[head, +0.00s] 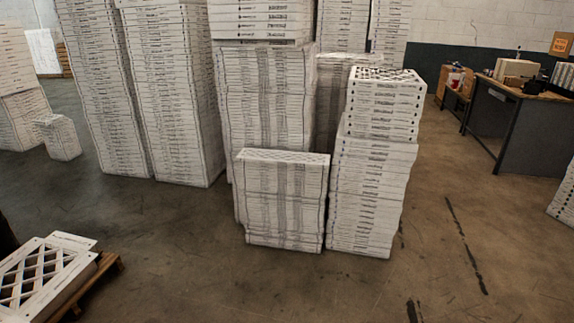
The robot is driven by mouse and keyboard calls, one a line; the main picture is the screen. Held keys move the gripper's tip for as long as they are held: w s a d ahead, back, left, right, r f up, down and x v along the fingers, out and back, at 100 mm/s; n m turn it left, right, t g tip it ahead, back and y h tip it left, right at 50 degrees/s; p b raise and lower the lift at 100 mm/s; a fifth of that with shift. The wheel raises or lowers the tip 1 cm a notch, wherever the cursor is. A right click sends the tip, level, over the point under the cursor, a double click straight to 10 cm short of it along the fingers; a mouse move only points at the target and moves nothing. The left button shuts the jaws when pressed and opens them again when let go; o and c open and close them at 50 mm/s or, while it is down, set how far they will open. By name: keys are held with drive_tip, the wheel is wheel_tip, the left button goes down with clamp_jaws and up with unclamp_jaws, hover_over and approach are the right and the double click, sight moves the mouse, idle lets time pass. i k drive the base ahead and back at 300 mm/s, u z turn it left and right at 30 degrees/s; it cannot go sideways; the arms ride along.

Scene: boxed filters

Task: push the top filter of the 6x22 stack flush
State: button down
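Several stacks of white boxed filters stand on the floor in the head view. The labels are too small to read, so I cannot tell which is the 6x22 stack. A low front stack (283,205) has a lattice-faced top. Right beside it is a taller stack (368,205), whose narrower upper group (383,110) sits toward the right, with a dark-holed top face. Behind them is a higher stack (265,90) with an upper block (260,20) jutting slightly to the left. My gripper is not in view.
Tall stacks (170,90) stand at the back left, with a small stack (60,137) farther left. A wooden pallet (100,270) with lattice filters (45,270) is at the lower left. A dark desk (515,125) stands at the right. The front floor (200,260) is clear.

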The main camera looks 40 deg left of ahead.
sight(271, 157)
drive_tip(key=u, duration=1.9)
drive_tip(key=i, duration=3.95)
drive_tip(key=z, duration=0.95)
